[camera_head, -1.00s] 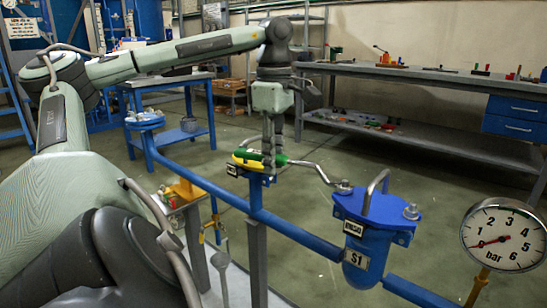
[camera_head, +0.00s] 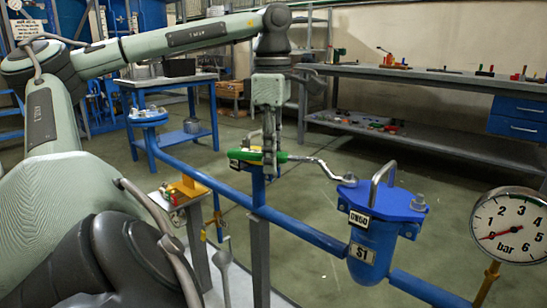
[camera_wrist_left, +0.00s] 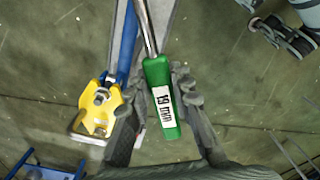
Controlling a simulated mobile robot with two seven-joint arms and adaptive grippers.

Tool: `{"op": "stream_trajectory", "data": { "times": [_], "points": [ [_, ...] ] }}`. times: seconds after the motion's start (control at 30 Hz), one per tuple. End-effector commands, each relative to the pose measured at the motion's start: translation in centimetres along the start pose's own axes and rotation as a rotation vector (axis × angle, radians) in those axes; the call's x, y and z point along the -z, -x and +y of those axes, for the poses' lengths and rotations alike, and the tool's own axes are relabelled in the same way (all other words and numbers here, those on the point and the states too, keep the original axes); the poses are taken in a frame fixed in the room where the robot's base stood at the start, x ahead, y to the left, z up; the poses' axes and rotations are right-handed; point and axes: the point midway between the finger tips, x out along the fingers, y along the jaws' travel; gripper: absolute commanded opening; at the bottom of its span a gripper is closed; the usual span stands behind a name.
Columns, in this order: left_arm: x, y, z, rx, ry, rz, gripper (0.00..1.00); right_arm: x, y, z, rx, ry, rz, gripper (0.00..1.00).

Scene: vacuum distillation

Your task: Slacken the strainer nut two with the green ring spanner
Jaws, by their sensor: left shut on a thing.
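The green ring spanner (camera_head: 299,157) has a green handle marked 19 mm and a bent metal shaft. My left gripper (camera_head: 269,160) is shut on the handle, which also shows between the fingers in the left wrist view (camera_wrist_left: 157,72). The shaft runs right to a nut (camera_head: 349,179) at the left edge of the strainer's blue lid (camera_head: 396,203). The ring end is at that nut; I cannot tell whether it sits fully around it. Another nut (camera_head: 418,202) is on the lid's right side, beyond the bar handle (camera_head: 381,180). The strainer body (camera_head: 372,262) is marked S1. My right gripper is out of view.
A pressure gauge (camera_head: 508,225) stands at the right. A workbench (camera_head: 430,78) with tools is behind. The floor between is open.

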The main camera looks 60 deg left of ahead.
Motion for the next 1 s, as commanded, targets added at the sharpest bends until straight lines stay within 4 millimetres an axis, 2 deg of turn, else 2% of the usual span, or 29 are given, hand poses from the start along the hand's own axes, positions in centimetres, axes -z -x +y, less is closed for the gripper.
{"op": "stream_trajectory", "data": {
  "times": [0.17,0.43,0.8,1.0],
  "points": [
    [0.0,-0.1,-0.3,-0.003,0.026,0.0,0.0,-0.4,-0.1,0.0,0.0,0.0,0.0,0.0],
    [-0.2,-0.2,-2.6,-0.002,0.186,0.0,0.0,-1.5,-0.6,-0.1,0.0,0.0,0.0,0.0],
    [-0.3,-0.1,-3.0,-0.001,0.211,-0.001,0.0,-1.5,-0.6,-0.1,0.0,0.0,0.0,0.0],
    [-0.8,-0.2,-4.7,-0.001,0.333,0.001,0.0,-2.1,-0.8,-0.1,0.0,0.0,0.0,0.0]
  ]
}}
